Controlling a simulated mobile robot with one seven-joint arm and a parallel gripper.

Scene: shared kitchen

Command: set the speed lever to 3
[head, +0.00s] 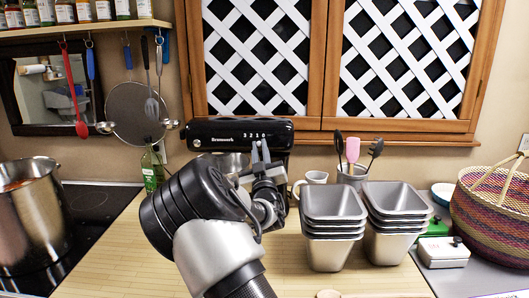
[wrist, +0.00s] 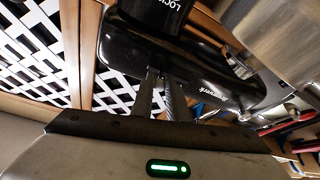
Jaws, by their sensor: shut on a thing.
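The black stand mixer (head: 210,131) stands at the back of the counter, with white digits 3 2 1 0 (head: 254,135) along its side, 3 at the left. My gripper (head: 261,146) reaches up to the side of the mixer head, its fingertips just below the digits, towards the 1 and 0. In the wrist view the mixer head (wrist: 200,75) fills the upper middle, and my gripper (wrist: 160,76) is shut at its lower edge on the small speed lever. The fingers hide the lever almost wholly, so I cannot read its exact setting.
Stacked metal tins (head: 333,205) stand right of my arm, with a utensil pot (head: 352,177) and white jug (head: 316,178) behind. A green bottle (head: 152,170) and a steel pot (head: 30,215) are at left. Wooden lattice cabinets (head: 328,60) hang above the mixer.

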